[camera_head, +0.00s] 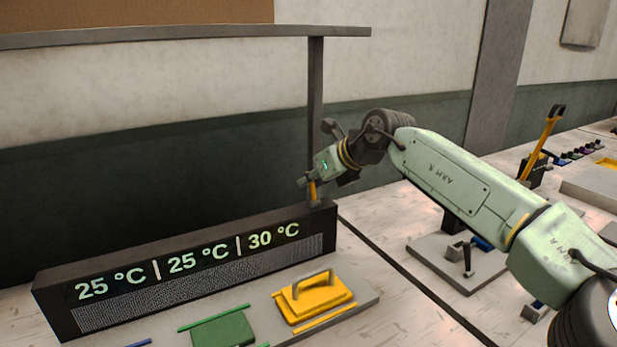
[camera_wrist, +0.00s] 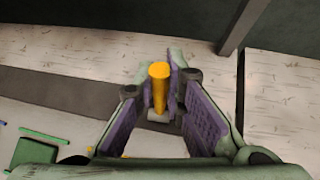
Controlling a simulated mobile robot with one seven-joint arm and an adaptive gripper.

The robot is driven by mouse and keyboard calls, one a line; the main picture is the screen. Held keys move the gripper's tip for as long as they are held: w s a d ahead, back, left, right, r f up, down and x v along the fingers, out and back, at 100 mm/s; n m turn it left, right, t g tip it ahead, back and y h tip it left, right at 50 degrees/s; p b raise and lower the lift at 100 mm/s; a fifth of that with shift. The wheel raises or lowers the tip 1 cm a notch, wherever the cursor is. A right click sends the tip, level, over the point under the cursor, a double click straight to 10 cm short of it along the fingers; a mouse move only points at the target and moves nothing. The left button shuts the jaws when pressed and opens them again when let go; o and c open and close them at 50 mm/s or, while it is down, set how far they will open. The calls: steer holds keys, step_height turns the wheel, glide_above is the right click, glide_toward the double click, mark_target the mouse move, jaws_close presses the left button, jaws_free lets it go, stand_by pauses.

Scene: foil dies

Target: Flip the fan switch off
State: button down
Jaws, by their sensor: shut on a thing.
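The fan switch shows as a small yellow-orange lever (camera_head: 313,191) standing up at the right end of the dark display box's top. In the wrist view the yellow lever (camera_wrist: 159,88) rises from a pale round base between my two fingers. My gripper (camera_head: 310,184) is at the lever, reaching in from the upper right. In the wrist view my gripper (camera_wrist: 160,100) has its purple-lined fingers on either side of the lever and is shut on it. The finger contact is partly hidden in the head view.
The dark display box (camera_head: 190,262) reads 25, 25 and 30 °C. A dark post (camera_head: 316,110) rises close behind my gripper. A yellow die with a handle (camera_head: 314,298) and a green die (camera_head: 222,331) lie in front. Another yellow lever (camera_head: 540,148) stands far right.

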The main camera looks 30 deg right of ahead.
stand_by(0.5)
steer(key=c, duration=1.7)
jaws_free()
steer(key=shift+o, duration=0.2)
steer(key=v, duration=1.2)
